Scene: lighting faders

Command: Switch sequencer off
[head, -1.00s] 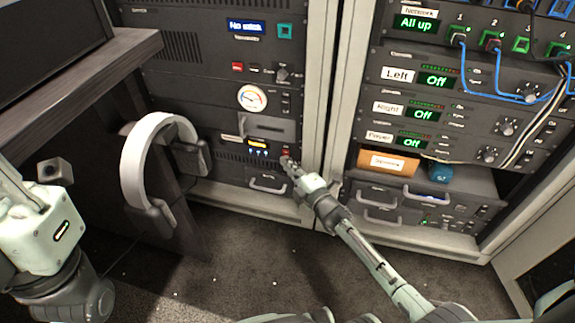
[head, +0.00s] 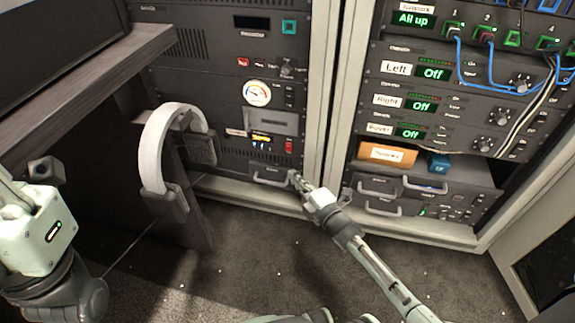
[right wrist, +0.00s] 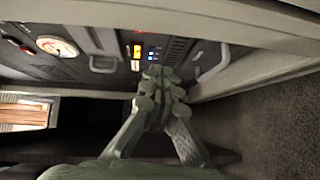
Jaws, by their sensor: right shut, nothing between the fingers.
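The unit low in the left rack with a small orange display (head: 262,137) and a row of blue lights appears to be the sequencer; its lettering is too small to read. A red switch (head: 289,146) sits at its right end; I cannot tell its position. My right gripper (head: 294,177) is shut and empty, below the switch, near the right end of a drawer handle. In the right wrist view its closed fingertips (right wrist: 161,78) are in front of the panel, with the orange display (right wrist: 137,51) beyond. My left arm shows at the left edge; its fingers are not clear.
A white headset (head: 158,150) hangs on the desk side, left of the panel. The drawer handle (head: 270,181) and rack post (head: 338,120) are close to my right gripper. The right rack has an orange box (head: 387,153) and blue cables. The floor in front is open.

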